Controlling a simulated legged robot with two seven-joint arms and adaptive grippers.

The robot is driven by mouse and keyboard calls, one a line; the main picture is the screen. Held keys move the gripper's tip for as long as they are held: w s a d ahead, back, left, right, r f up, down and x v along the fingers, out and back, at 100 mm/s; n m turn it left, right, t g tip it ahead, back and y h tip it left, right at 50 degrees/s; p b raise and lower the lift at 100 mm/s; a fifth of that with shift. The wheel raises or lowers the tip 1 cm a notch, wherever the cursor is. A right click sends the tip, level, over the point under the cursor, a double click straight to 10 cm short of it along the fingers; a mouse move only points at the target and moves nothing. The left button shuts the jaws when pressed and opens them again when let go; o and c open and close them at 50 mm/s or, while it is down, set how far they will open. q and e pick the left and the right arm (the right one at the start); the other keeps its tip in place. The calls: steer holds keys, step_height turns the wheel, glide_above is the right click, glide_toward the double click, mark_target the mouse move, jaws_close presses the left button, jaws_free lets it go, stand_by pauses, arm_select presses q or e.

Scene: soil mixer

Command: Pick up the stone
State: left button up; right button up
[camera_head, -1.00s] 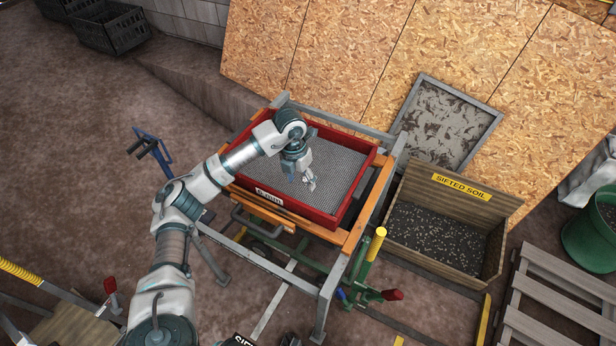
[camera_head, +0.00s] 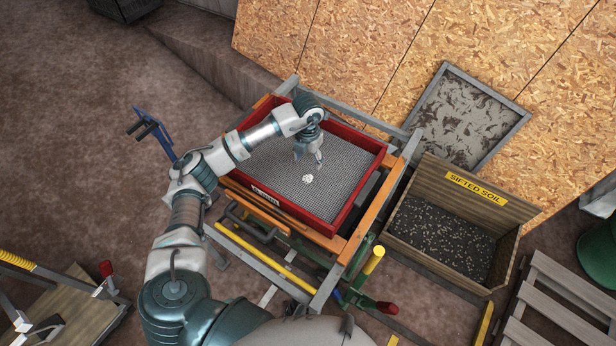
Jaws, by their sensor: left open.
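The stone (camera_head: 307,179) is small and whitish. It lies on the grey mesh floor of the red sieve tray (camera_head: 346,218), near the tray's middle. My left gripper (camera_head: 311,160) points down into the tray, just above and behind the stone in the picture. It is open, with the stone clear of its fingers as far as I can tell. The exact gap in height is hard to judge. My right gripper is out of view.
The tray's raised red walls surround the gripper, on an orange and grey frame (camera_head: 352,245). A wooden box labelled "SIFTED SOIL" (camera_head: 478,188) stands to the right. Plywood sheets (camera_head: 340,50) lean behind. Bare mesh lies around the stone.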

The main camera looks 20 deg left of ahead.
arm_select(q)
glide_above(308, 177)
step_height(308, 177, down, 5)
steer(key=shift+s+d, duration=0.15)
steer(key=f, duration=0.5)
steer(key=shift+w+a+f, duration=0.25)
steer(key=shift+f, duration=0.1)
steer(key=c, duration=1.2)
